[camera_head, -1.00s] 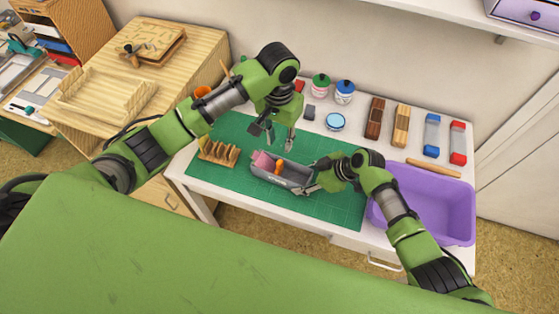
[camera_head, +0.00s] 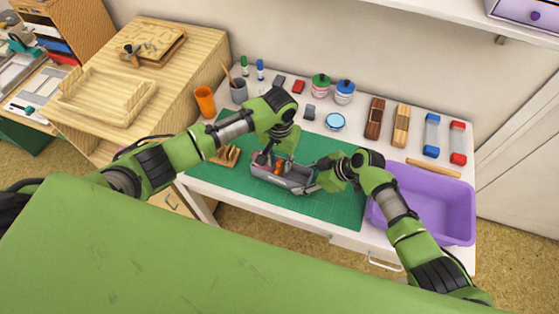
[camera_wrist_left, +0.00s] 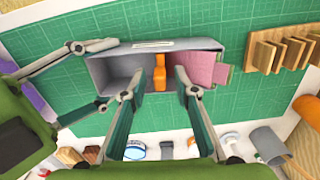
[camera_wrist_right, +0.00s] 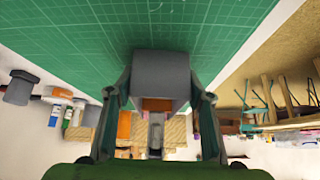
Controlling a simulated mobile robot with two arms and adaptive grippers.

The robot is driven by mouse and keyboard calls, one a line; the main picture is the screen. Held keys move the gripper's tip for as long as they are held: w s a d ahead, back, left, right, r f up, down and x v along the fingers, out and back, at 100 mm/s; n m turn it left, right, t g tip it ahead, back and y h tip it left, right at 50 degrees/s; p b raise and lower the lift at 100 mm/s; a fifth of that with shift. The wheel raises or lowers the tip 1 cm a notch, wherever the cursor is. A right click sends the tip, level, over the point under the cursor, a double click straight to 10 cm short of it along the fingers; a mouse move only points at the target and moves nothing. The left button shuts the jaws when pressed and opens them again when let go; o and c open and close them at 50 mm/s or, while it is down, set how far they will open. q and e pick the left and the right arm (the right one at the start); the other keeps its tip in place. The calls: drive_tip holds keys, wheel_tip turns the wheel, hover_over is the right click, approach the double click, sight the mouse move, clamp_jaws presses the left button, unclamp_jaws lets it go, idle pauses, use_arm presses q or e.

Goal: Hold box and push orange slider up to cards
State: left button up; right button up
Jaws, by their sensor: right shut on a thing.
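A grey open box (camera_head: 290,183) sits on the green cutting mat (camera_head: 335,209). In the left wrist view the box (camera_wrist_left: 112,77) holds an orange slider (camera_wrist_left: 160,72) near its middle and pink cards (camera_wrist_left: 205,68) at its right end. My right gripper (camera_head: 316,183) is shut on the box's right end; in the right wrist view its fingers (camera_wrist_right: 160,95) flank the grey end wall. My left gripper (camera_head: 277,161) is open over the box. In the left wrist view its fingertips (camera_wrist_left: 155,85) are apart, one on each side of the slider; contact is unclear.
A wooden slotted rack (camera_head: 232,156) stands left of the box, partly behind my left arm. A purple bin (camera_head: 455,205) is at the right. Jars (camera_head: 345,90), stamps and cups line the back of the table. The mat's front is clear.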

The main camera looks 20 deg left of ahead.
use_arm(q)
drive_tip(key=shift+f, duration=0.1)
clamp_jaws()
drive_tip(key=shift+w+a, duration=0.2)
drive_tip(key=shift+a, duration=1.6)
unclamp_jaws()
drive_tip(key=shift+d, duration=0.1)
wheel_tip(320, 180, up, 12)
